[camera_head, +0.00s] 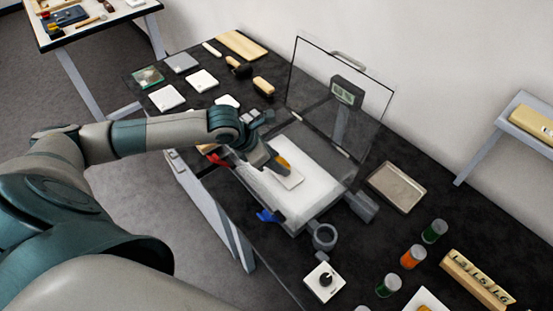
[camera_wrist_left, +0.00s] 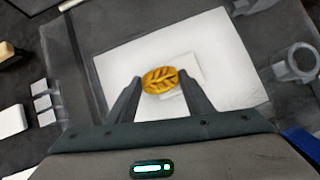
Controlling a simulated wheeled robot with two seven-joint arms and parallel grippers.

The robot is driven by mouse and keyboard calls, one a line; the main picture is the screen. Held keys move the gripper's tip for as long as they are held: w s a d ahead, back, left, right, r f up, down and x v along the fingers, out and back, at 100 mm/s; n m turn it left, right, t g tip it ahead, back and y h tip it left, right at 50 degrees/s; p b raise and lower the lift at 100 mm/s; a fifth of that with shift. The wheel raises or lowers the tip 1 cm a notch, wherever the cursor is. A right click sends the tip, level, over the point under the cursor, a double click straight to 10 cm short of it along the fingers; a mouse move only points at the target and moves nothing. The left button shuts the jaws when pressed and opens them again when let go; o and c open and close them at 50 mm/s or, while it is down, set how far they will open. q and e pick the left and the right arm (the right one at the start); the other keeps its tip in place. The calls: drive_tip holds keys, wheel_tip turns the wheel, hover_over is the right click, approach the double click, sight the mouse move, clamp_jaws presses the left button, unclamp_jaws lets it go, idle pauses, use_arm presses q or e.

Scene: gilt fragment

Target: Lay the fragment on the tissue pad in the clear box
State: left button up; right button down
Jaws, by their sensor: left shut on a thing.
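The fragment (camera_wrist_left: 159,79) is a gold oval with a leaf-like relief. My left gripper (camera_head: 279,164) is shut on it, one finger at each side in the left wrist view. In the head view the fragment (camera_head: 284,162) shows as a small orange-gold patch at the fingertips. The tissue pad (camera_head: 291,181) is a thin pale square on the white floor of the clear box (camera_head: 310,218). It also shows in the left wrist view (camera_wrist_left: 194,68), partly behind the fragment. The fragment is over the pad's near-left part; its height above it is unclear. My right gripper is out of view.
The box's clear lid (camera_head: 312,75) stands open at the back. A grey mug-like cup (camera_head: 325,237) and a blue clip (camera_head: 268,216) are at the near side. A metal tray (camera_head: 397,187) lies to the right. Brushes (camera_head: 263,87) and white tiles (camera_head: 166,97) lie farther left.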

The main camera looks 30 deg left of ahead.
use_arm(q)
drive_tip(key=shift+f, duration=0.15)
drive_tip(key=o, duration=1)
drive_tip(key=shift+r, duration=0.2)
drive_tip(key=shift+s+a+r, duration=0.2)
drive_tip(key=shift+s+r, duration=0.05)
drive_tip(key=shift+r, duration=0.15)
drive_tip(key=b+v, duration=0.4)
drive_tip(key=v, duration=0.7)
drive_tip(key=shift+w, duration=0.1)
